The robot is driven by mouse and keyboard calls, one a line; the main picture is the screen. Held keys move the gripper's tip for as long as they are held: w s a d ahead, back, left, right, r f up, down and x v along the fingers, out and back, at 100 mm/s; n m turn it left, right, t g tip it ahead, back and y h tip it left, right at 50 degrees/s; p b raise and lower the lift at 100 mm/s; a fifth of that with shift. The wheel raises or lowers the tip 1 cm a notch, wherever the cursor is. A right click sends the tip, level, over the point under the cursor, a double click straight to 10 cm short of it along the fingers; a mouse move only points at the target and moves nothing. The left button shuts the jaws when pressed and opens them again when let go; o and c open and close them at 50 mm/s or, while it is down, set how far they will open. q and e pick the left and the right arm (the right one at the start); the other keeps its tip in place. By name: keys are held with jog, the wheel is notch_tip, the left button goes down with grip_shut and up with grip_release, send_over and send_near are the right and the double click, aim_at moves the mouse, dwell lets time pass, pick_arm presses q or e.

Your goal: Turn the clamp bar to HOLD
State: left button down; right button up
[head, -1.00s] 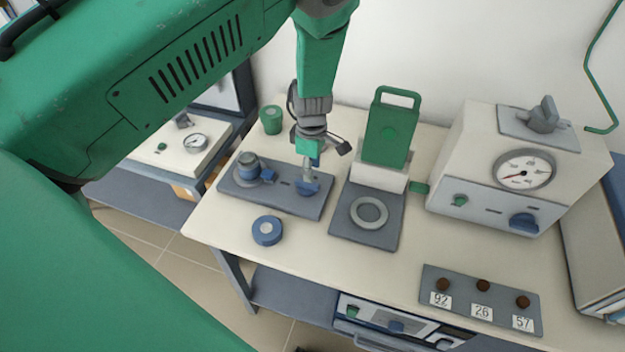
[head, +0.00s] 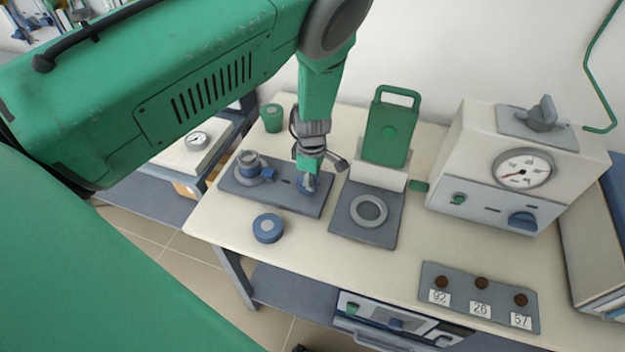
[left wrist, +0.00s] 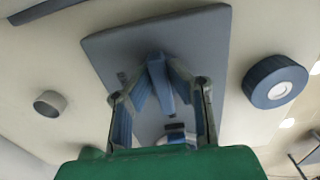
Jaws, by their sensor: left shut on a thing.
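The clamp bar is a blue bar on the right part of a grey base plate (head: 270,197) on the bench. In the head view my left gripper (head: 308,182) hides much of it. In the left wrist view the blue clamp bar (left wrist: 160,85) stands between the two fingers of my left gripper (left wrist: 160,90), which is shut on it. The grey plate (left wrist: 205,40) lies beneath. A blue and grey round fitting (head: 250,168) stands on the plate's left part. I cannot read any HOLD mark. My right gripper is not in view.
A blue puck (head: 267,228) lies in front of the plate. A green cup (head: 272,118) stands behind it. To the right are a grey plate with a ring (head: 369,211), a green handled panel (head: 388,135) and a gauge box (head: 500,175).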

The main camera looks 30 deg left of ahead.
pick_arm(q)
jog(key=shift+w+m, duration=0.1)
jog(key=shift+m, duration=0.2)
jog(key=m+b, duration=0.1)
jog(key=m, duration=0.2)
jog(key=shift+r, duration=0.1)
jog(key=m, duration=0.6)
jog(key=shift+s+a+b, duration=0.1)
jog(key=shift+s+b, duration=0.3)
jog(key=m, duration=0.4)
jog(key=shift+s+a, duration=0.1)
jog(key=shift+a, duration=0.1)
jog(key=shift+s+a+m+b, duration=0.15)
jog(key=shift+m+b, duration=0.3)
jog(key=shift+m, duration=1.65)
jog(key=shift+r, duration=0.1)
jog(key=c, duration=1.5)
grip_release()
jog(key=shift+c, duration=0.2)
